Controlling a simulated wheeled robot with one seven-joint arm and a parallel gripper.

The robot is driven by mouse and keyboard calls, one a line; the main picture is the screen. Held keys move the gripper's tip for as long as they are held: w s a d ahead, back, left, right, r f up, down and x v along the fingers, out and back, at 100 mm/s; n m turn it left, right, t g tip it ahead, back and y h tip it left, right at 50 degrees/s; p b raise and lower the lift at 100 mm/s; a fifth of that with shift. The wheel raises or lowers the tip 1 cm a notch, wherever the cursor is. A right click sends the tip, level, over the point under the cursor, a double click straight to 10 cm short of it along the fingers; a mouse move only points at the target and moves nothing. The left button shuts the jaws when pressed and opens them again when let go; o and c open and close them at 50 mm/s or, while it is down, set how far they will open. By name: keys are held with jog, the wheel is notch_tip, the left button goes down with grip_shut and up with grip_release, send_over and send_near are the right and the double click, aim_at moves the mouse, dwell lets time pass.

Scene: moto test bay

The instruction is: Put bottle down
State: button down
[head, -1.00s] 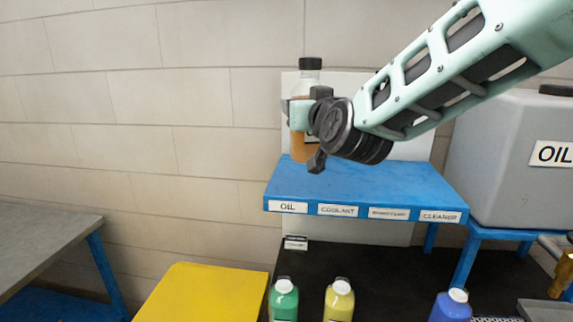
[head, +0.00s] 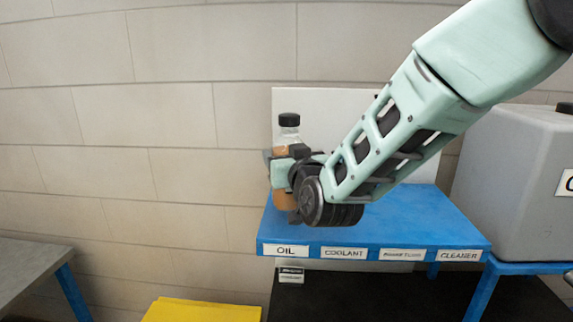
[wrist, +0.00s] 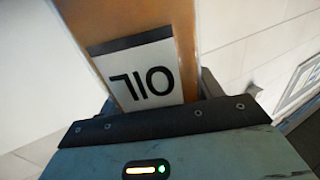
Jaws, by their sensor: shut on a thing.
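The bottle (head: 285,197) is clear with amber liquid and a black cap, and stands about upright. My gripper (head: 283,167) is shut around its middle. In the wrist view, the amber bottle (wrist: 185,45) shows its white OIL label (wrist: 140,76) upside down, between the jaws of my gripper (wrist: 155,115). The bottle is over the left part of the blue shelf (head: 420,215), behind the OIL label (head: 286,251) on the shelf's front edge. I cannot tell whether its base touches the shelf.
The shelf edge also carries COOLANT (head: 344,253) and CLEANER (head: 459,255) labels, with one blurred label between. A white panel (head: 330,105) stands behind the shelf. A large grey tank (head: 515,190) is at right. The visible shelf top right of the bottle is clear.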

jog(key=shift+f+p, duration=0.3)
jog(key=shift+f, duration=1)
jog(key=shift+c, duration=1.4)
grip_release()
jog(key=shift+s, duration=0.1)
jog(key=b+v, duration=0.5)
jog(key=v, duration=0.7)
jog(key=s+d+f+n+g, duration=0.2)
jog(key=s+f+g, duration=0.8)
jog(key=s, duration=0.1)
jog(key=s+d+f+g+h, duration=0.2)
jog(key=s+d+g+h, duration=0.1)
jog(key=s+d, duration=0.2)
jog(key=s+d+f+n+g+h, duration=0.1)
jog(key=s+d+f+g+h, duration=0.1)
jog(key=s+d, duration=0.3)
jog(key=s+g, duration=0.1)
jog(key=s, duration=0.3)
jog(key=shift+s+d+n+g+h, duration=0.3)
jog(key=shift+s+d+g+h, duration=0.05)
jog(key=shift+g+h, duration=0.05)
jog(key=shift+f, duration=0.15)
